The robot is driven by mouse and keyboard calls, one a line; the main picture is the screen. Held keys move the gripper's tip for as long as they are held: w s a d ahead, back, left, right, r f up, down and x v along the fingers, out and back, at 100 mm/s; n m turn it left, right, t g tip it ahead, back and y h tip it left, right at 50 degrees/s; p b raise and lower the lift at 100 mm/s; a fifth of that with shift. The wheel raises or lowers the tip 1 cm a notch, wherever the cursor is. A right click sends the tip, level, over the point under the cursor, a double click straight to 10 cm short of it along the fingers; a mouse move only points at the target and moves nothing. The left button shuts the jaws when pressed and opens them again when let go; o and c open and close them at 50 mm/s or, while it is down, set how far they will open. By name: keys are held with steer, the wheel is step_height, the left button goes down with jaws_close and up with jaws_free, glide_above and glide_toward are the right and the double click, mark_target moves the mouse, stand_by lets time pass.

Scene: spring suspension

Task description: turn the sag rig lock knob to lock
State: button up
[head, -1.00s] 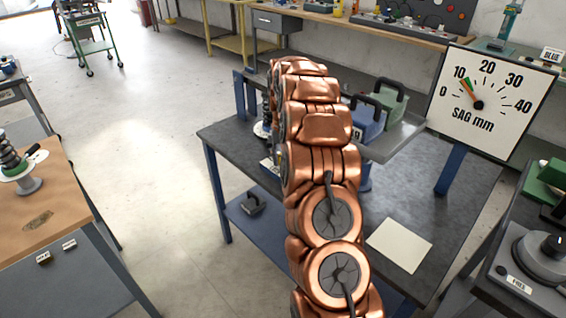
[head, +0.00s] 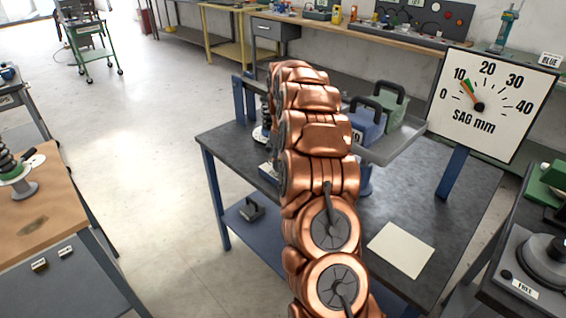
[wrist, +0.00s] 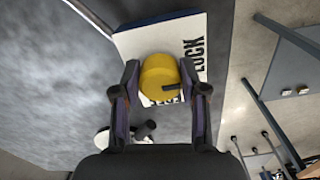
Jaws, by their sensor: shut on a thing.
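The yellow lock knob (wrist: 158,76) shows in the wrist view on a white plate (wrist: 135,48). A short dark pointer on the knob faces its lower right. The word LOCK is printed on the plate to the right of the knob; another word below is partly hidden. My gripper (wrist: 160,80) has one finger on each side of the knob and is shut on it. In the head view my copper-coloured arm hides the knob and gripper. The sag gauge (head: 490,105) has its needle a little past 10.
The dark rig table (head: 440,235) bears a blue weight (head: 366,126) and a green weight (head: 388,108) on a grey tray. A cream sheet (head: 401,250) lies at the table's front right. A wooden bench (head: 50,215) stands to the left, with open floor between.

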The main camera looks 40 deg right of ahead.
steer(key=o, duration=1.1)
steer(key=shift+o, duration=0.2)
step_height(320, 180, up, 12)
stand_by(0.6)
